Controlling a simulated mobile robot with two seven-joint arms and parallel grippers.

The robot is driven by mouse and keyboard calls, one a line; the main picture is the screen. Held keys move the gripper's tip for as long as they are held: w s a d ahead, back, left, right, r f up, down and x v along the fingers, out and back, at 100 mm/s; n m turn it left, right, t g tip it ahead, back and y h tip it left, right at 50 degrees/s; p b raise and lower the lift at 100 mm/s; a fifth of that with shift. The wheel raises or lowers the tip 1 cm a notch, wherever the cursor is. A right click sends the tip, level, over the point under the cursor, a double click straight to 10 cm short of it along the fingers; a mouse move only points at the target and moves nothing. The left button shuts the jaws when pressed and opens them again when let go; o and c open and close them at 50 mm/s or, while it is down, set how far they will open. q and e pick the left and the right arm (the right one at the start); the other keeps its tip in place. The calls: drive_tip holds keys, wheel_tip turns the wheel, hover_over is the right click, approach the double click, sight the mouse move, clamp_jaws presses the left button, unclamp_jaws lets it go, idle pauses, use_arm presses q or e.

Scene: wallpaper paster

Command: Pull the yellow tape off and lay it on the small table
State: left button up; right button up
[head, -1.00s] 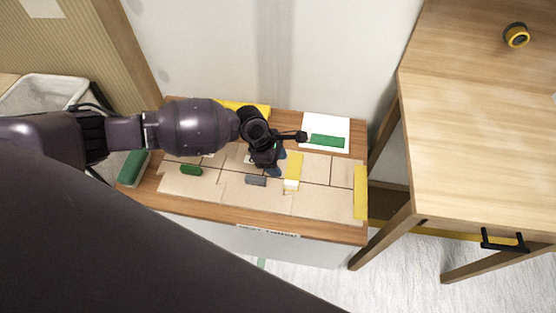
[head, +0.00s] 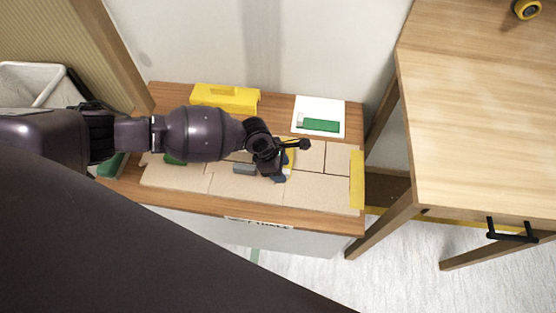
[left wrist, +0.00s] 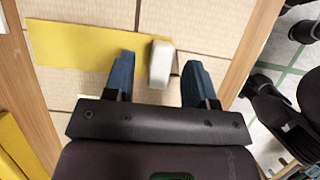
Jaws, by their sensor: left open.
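A yellow tape strip (left wrist: 75,48) lies flat on the beige tiled panels (left wrist: 85,12) in the left wrist view. A white block (left wrist: 161,63) is at its right end. My left gripper (left wrist: 160,82) is open, its two blue fingers on either side of the white block, with gaps visible. In the head view my left gripper (head: 284,163) is over the strip (head: 290,158) and hides most of it and the block. A wooden table (head: 480,110) stands at the right. My right gripper is not in view.
The panels lie on a low wooden bench (head: 207,205). A yellow-black roll (head: 526,9) sits on the right table, otherwise bare.

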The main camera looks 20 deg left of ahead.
use_arm(q)
drive_tip(key=shift+d+f, duration=0.1)
drive_tip(key=shift+f, duration=0.2)
clamp_jaws()
idle(0.4)
